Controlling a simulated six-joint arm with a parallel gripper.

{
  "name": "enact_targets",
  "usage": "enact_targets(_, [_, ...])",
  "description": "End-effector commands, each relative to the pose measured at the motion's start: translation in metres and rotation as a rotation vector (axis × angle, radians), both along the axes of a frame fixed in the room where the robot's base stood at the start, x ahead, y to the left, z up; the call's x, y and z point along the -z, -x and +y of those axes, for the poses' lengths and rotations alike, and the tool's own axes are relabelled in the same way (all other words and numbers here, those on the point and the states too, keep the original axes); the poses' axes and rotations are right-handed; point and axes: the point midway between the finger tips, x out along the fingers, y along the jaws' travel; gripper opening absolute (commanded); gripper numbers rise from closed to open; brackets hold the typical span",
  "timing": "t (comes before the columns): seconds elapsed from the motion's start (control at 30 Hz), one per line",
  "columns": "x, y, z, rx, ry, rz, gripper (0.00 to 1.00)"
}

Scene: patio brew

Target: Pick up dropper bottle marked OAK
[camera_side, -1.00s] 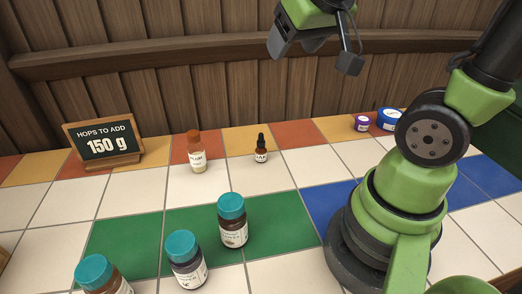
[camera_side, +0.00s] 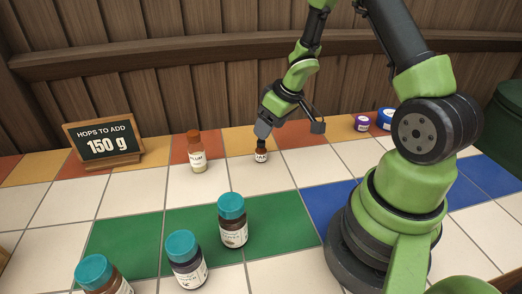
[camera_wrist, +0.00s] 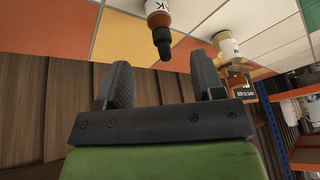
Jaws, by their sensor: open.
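The dropper bottle (camera_side: 261,156) is small and brown with a white label, and stands upright on the tiles near the back. In the side view its black dropper top is largely hidden by my gripper (camera_side: 264,134), which is just above it. In the wrist view the bottle (camera_wrist: 160,17) shows at the top, its label ending in "K" and its black bulb pointing toward the jaws. My gripper (camera_wrist: 163,88) is open, with the bulb in line with the gap and nothing held between the fingers.
An orange-capped bottle (camera_side: 196,152) stands to the left. A sign (camera_side: 104,139) reading "150 g" is farther left. Purple (camera_side: 362,123) and blue (camera_side: 386,119) containers are at the back right. The wooden wall (camera_side: 190,90) is behind.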

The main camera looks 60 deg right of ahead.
Motion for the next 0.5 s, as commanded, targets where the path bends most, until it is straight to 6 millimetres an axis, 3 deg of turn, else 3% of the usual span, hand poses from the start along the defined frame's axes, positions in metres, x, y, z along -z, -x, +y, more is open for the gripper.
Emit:
enact_targets(0.33, [0.022,-0.010,0.002,-0.002,0.002,0.001,0.62])
enact_targets(0.5, [0.045,-0.021,0.005,-0.001,0.000,0.002,0.62])
